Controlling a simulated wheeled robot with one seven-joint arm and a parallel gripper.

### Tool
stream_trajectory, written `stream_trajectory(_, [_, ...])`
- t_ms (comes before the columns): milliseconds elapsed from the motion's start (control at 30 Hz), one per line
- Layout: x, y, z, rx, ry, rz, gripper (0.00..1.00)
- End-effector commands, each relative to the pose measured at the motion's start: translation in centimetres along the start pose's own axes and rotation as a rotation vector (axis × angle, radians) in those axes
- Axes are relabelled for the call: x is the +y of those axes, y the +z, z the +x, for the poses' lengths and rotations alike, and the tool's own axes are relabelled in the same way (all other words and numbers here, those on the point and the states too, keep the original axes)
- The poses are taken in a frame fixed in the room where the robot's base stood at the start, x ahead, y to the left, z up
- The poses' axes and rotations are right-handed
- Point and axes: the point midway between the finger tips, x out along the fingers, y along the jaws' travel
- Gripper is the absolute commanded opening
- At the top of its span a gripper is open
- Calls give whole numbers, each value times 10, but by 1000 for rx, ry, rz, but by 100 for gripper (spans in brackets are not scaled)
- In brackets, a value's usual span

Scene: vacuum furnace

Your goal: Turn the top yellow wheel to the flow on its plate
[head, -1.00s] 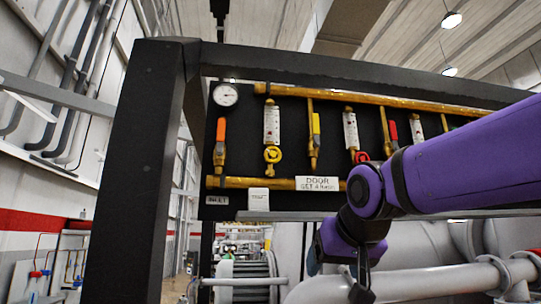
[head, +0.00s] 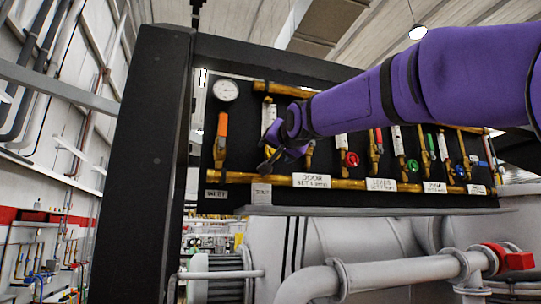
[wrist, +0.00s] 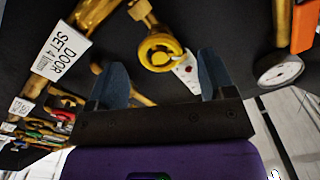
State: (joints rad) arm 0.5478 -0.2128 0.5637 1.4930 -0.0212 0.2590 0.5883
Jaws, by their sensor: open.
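The yellow wheel (wrist: 158,50) shows in the wrist view, just beyond and between my gripper's two fingertips (wrist: 162,76). The jaws are open, and I see no contact with the wheel. A white flow scale with red marks (wrist: 187,72) sits beside the wheel; its reading is too small to tell. The white plate (wrist: 62,52) reads "DOOR SET 4 l/min". In the head view my gripper (head: 272,158) is at the panel's left part and mostly hides the wheel. The plate (head: 311,180) is below right of it, and the scale (head: 268,116) above.
An orange-handled valve (head: 221,130) and a round gauge (head: 226,89) are left of my gripper. Red wheels (head: 351,159) and green wheels, with more valves, continue to the right. Yellow pipes run above and below. A ledge (head: 370,210) lies under the panel.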

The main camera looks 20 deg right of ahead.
Motion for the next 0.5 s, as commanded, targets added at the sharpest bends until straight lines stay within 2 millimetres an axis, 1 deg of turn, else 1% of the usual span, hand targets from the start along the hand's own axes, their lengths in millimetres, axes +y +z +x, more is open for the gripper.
stream_trajectory(33, [2,-1,8,1,2,1,76])
stream_trajectory(200, [2,-1,26,0,3,-1,76])
stream_trajectory(500, [1,0,52,-2,2,-1,76])
